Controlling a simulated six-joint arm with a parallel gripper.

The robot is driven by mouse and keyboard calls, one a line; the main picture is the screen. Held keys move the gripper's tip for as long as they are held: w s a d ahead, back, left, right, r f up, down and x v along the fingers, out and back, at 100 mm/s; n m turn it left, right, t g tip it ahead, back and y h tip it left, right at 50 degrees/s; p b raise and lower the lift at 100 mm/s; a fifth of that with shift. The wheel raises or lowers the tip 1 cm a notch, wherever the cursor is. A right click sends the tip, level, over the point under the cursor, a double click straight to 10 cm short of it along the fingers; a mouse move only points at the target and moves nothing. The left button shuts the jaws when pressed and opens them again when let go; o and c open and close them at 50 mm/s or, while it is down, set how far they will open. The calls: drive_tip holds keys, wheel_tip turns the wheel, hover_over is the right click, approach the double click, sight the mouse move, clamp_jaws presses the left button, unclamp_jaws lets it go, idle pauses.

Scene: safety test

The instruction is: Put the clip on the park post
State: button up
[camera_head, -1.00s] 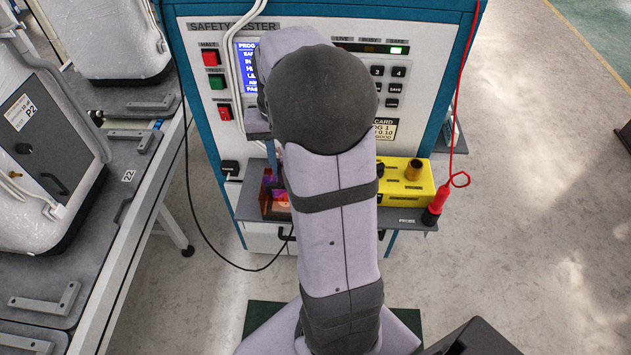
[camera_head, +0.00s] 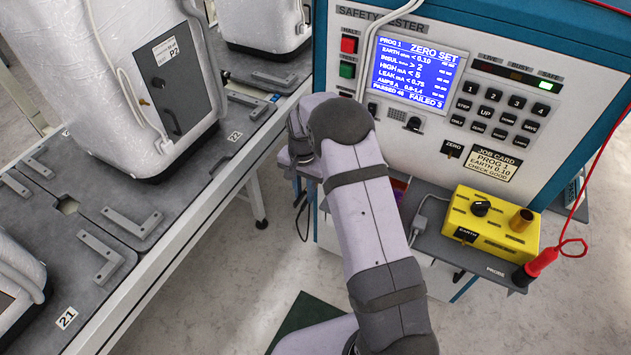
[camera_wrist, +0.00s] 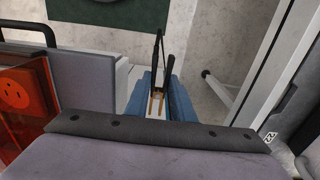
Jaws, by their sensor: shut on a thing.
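In the wrist view my gripper (camera_wrist: 157,98) has blue fingers, shut on the clip (camera_wrist: 157,104), a narrow thing with brass-coloured jaws. A thin black part rises above it, clip handle or lead; I cannot tell which. I cannot surely pick out the park post. A black fitting (camera_head: 414,123) sits on the tester's front below the screen, and a brass post (camera_head: 521,219) stands on the yellow box marked EARTH (camera_head: 475,220).
The tester (camera_head: 440,150) shows ZERO SET, its green SAFE lamp lit. A red probe (camera_head: 540,263) stands at the grey shelf's right end. An orange socket box (camera_wrist: 20,95) is at left in the wrist view. A bench with wrapped appliances (camera_head: 150,75) is at left.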

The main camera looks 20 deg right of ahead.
drive_tip(key=shift+a+f, duration=0.2)
drive_tip(key=shift+f, duration=0.05)
drive_tip(key=shift+w+d, duration=0.1)
drive_tip(key=shift+w+d+b, duration=0.8)
drive_tip(key=shift+w+d, duration=1)
drive_tip(key=shift+d, duration=0.1)
drive_tip(key=shift+w+d, duration=0.9)
drive_tip(key=shift+w, duration=0.05)
idle(1.5)
drive_tip(key=shift+w+d, duration=0.25)
idle(0.9)
drive_tip(key=o, duration=1)
